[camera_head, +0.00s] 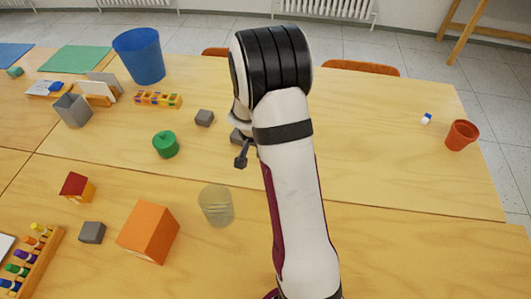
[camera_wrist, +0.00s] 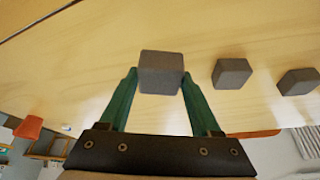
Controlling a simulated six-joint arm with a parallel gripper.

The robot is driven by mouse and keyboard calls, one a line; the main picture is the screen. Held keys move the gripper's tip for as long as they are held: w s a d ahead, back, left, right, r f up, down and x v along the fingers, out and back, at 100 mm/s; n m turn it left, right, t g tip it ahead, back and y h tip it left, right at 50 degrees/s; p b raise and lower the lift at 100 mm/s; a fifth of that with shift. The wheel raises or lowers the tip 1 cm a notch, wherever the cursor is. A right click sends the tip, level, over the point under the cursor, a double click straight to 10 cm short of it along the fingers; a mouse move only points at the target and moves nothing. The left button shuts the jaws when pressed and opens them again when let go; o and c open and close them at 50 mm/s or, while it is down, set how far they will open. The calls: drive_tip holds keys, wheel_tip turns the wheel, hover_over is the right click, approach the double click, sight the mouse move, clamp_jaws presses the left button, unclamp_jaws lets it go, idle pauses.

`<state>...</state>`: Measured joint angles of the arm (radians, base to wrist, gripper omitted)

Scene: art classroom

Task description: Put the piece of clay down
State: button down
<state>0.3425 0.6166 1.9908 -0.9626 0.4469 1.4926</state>
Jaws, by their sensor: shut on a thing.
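My gripper (camera_wrist: 160,78) has its two green fingers shut on a grey, block-shaped piece of clay (camera_wrist: 162,72). The piece sits between the fingertips, close over the wooden table (camera_wrist: 70,65); I cannot tell whether it touches the top. Two similar grey blocks lie to its right in the wrist view, a nearer one (camera_wrist: 232,73) and a farther one (camera_wrist: 298,82). One grey block (camera_head: 204,118) lies left of the arm, and another (camera_head: 236,138) shows partly beside the wrist.
Left of the arm are a green round object (camera_head: 166,145), a clear cup (camera_head: 216,206), an orange box (camera_head: 149,232), another grey block (camera_head: 92,232) and a blue bin (camera_head: 139,56). A terracotta pot (camera_head: 461,135) stands at the right edge. The table right of the arm is mostly clear.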

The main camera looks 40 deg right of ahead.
drive_tip(key=f, duration=0.4)
drive_tip(key=shift+w+a+f, duration=0.1)
drive_tip(key=shift+w, duration=0.1)
drive_tip(key=shift+f, duration=0.15)
drive_tip(key=shift+c, duration=0.5)
unclamp_jaws()
drive_tip(key=v, duration=1.2)
drive_tip(key=s+a+r+n+g+y, duration=0.1)
drive_tip(key=s+a+r+n+y, duration=0.2)
drive_tip(key=s+a, duration=0.6)
drive_tip(key=s+a+r+n+g+y, duration=0.1)
drive_tip(key=s+a+r+n, duration=0.3)
drive_tip(key=s+a, duration=0.6)
drive_tip(key=s+r+y, duration=0.1)
drive_tip(key=s+r, duration=0.1)
drive_tip(key=s, duration=0.2)
drive_tip(key=shift+s+a+r+n+y, duration=0.2)
drive_tip(key=shift+s+r+n+y, duration=0.1)
drive_tip(key=shift+r+n+y, duration=0.1)
